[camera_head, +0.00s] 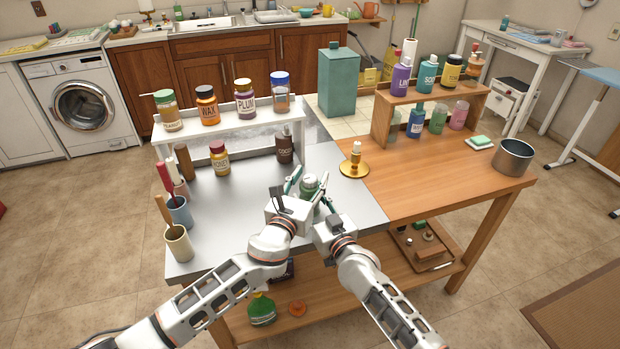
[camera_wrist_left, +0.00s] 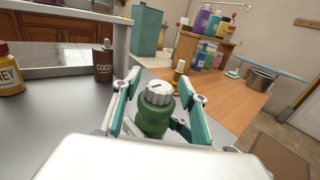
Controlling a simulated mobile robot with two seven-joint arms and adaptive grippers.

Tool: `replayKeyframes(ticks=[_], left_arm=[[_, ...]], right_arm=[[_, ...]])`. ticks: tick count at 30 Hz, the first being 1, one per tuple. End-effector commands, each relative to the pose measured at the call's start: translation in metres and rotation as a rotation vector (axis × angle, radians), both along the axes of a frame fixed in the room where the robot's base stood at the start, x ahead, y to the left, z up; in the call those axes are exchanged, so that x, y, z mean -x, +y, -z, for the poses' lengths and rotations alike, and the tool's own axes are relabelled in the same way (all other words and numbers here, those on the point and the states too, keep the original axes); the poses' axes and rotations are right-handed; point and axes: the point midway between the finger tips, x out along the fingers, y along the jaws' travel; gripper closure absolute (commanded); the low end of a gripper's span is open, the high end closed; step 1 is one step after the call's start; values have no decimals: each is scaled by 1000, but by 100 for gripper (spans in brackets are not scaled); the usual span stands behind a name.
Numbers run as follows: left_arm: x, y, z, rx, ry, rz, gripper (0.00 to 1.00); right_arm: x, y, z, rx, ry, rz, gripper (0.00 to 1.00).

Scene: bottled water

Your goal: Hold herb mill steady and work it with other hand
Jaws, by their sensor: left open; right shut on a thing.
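The herb mill (camera_head: 309,185) has a green body and a ridged pale grey cap. It stands upright on the grey metal part of the table. In the left wrist view the mill (camera_wrist_left: 155,118) sits between the teal fingers of my left gripper (camera_wrist_left: 158,92), with gaps beside its cap. My left gripper (camera_head: 306,182) is open around the mill's upper part. My right gripper (camera_head: 321,198) is shut on the mill low down from the right. Its fingers are mostly hidden behind the left gripper and the mill.
A brown cocoa bottle (camera_head: 285,148) and honey jar (camera_head: 219,158) stand behind, by a white shelf (camera_head: 228,118) with jars. A wooden rack (camera_head: 440,100) holds bottles. A pot (camera_head: 513,157) is at the right. The wooden middle is clear.

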Motion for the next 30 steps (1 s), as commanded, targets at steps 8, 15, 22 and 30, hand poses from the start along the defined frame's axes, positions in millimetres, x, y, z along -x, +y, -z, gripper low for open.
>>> replayKeyframes(ticks=[8, 15, 22, 30], left_arm=[[0, 0, 0, 0, 0, 0, 97], [0, 0, 0, 0, -1, 11, 97], [-1, 1, -1, -2, -4, 88, 97], [-2, 1, -1, 0, -3, 253, 97]], right_arm=[[0, 0, 1, 0, 1, 0, 80], [0, 0, 1, 0, 1, 0, 80], [0, 0, 0, 0, 1, 0, 80], [1, 1, 0, 0, 1, -1, 80]])
